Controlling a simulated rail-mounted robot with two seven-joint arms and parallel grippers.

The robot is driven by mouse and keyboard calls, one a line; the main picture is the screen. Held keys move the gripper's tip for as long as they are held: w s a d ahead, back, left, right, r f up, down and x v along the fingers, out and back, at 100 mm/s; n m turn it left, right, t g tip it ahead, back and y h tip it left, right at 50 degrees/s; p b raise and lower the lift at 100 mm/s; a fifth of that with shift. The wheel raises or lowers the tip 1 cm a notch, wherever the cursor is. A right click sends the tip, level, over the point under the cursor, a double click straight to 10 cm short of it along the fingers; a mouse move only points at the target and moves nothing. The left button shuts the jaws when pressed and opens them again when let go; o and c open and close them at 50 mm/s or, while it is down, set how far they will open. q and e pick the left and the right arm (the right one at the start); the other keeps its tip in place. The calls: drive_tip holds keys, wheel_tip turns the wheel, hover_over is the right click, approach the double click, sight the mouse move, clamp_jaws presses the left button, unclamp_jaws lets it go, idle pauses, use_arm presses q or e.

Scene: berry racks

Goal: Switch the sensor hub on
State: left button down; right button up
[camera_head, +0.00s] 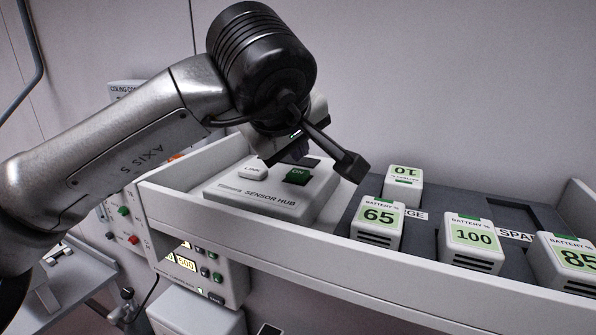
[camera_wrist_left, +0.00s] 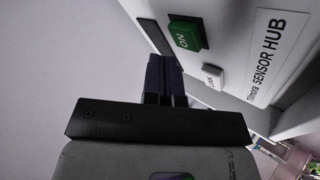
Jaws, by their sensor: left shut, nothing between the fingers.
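The sensor hub (camera_head: 270,200) is a white box on the shelf. It has a green ON button (camera_head: 298,176) and a white button marked LINK (camera_head: 252,172). In the left wrist view the hub (camera_wrist_left: 265,62) fills the upper right, with the green ON button (camera_wrist_left: 187,37) and the white button (camera_wrist_left: 212,77) showing. My left gripper (camera_wrist_left: 165,78) is shut and empty, its fingertips close to the hub's edge, beside the buttons. I cannot tell whether they touch it. In the head view my wrist hangs over the hub and hides its back part. My right gripper is not in view.
White batteries marked 65 (camera_head: 377,222), 100 (camera_head: 468,241) and 85 (camera_head: 567,262) stand in a dark tray right of the hub, with another (camera_head: 403,185) behind. The white shelf (camera_head: 330,262) has a raised front lip. A control panel (camera_head: 200,270) sits below it.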

sight(294, 173)
use_arm(q)
drive_tip(key=shift+f, duration=0.15)
drive_tip(key=shift+f, duration=0.25)
drive_tip(key=shift+f+b, duration=0.25)
drive_tip(key=shift+b, duration=0.05)
idle(0.6)
drive_tip(key=shift+f, duration=0.25)
idle(0.4)
drive_tip(key=shift+r+p, duration=0.75)
drive_tip(key=shift+r, duration=0.2)
wheel_tip(294, 173, up, 5)
drive_tip(key=p, duration=0.4)
drive_tip(key=shift+p, duration=0.3)
